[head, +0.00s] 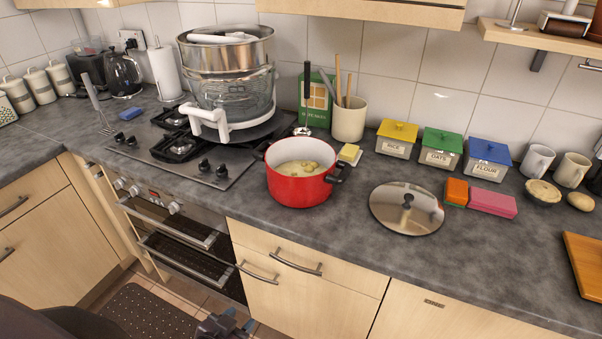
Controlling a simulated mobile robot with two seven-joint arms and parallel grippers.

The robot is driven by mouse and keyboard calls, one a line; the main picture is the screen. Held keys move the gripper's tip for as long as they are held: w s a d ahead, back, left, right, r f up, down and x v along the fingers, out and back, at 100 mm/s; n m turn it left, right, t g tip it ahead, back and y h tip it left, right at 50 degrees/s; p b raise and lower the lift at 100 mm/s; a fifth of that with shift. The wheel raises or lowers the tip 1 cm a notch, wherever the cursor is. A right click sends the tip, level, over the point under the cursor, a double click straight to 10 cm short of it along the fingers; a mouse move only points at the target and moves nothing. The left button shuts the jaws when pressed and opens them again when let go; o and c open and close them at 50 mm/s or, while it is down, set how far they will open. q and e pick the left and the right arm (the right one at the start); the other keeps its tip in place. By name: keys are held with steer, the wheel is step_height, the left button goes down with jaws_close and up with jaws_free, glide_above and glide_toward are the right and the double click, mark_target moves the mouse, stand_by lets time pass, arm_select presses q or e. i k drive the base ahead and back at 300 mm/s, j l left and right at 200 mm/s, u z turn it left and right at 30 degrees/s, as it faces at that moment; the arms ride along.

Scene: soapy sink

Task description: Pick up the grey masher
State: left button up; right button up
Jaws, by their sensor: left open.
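The grey masher (92,93) stands at the left on the counter, beside the hob, with its grey handle pointing up and tilted to the left. Its wire head is at the bottom, near the counter. My left gripper (238,321) is at the bottom edge of the head view, in front of and below the counter. It is open, with bluish fingertips, and I see nothing between them. It is far from the masher. My right gripper is not in view.
A blue sponge (130,113) lies beside the masher. The hob (205,168) carries a large steamer (228,95). A red pot (300,187) holds potatoes near the counter's front edge. A lid (392,218) lies right of it. The counter left of the oven is mostly clear.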

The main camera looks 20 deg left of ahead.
mark_target(85, 79)
steer(key=u, duration=2.65)
steer(key=i+j, duration=0.1)
steer(key=i, duration=2.25)
steer(key=i+z, duration=0.2)
steer(key=z, duration=0.2)
